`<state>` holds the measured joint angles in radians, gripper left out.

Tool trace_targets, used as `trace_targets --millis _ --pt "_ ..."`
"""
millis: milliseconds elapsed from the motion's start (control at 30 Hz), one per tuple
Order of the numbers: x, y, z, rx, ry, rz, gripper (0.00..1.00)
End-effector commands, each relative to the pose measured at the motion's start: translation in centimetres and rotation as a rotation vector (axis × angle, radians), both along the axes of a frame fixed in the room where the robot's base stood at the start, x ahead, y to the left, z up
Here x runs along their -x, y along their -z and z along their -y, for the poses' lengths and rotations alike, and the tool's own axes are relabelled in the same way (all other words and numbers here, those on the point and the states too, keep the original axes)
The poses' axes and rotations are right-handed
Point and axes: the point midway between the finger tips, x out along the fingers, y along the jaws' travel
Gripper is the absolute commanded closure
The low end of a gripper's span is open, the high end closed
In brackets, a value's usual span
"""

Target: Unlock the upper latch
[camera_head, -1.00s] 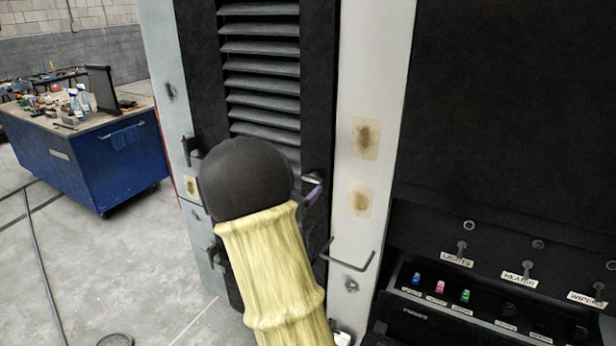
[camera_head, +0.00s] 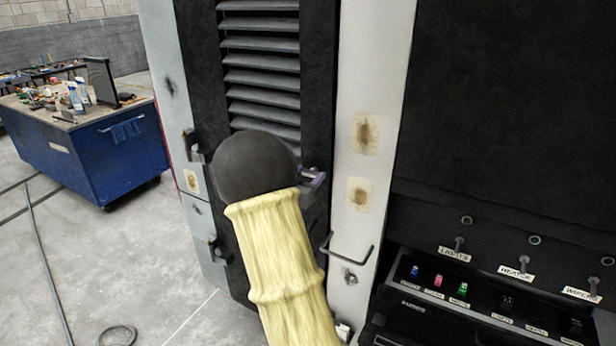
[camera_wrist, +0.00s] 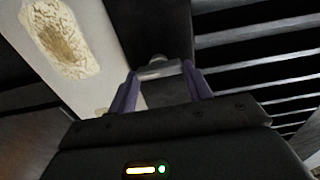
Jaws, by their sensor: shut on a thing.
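The upper latch (camera_wrist: 158,70) is a small grey metal piece on the black edge of the louvred door. In the wrist view it sits between the two purple fingers of my gripper (camera_wrist: 161,86), which is shut on it. In the head view a purple fingertip of my gripper (camera_head: 313,175) shows at the door's right edge, beside the pale post. My own yellow-sleeved arm and its dark round joint hide most of the gripper, and the latch is hard to make out there.
The louvred door (camera_head: 262,75) is behind my arm. A bent metal handle (camera_head: 347,254) sticks out of the pale post (camera_head: 372,90) below the latch. A switch panel (camera_head: 470,290) is at right. A blue workbench (camera_head: 90,160) stands at left on open floor.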

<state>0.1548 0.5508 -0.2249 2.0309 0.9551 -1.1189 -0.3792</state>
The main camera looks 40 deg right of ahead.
Motion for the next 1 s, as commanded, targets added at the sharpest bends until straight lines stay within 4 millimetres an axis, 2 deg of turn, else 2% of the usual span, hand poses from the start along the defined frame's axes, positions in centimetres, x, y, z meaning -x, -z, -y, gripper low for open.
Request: trace_targets --millis 467,1000 --pt "0.01 0.46 -0.03 -0.053 -0.002 0.135 0.73" --pt "0.31 0.75 0.07 -0.232 -0.002 0.572 0.73"
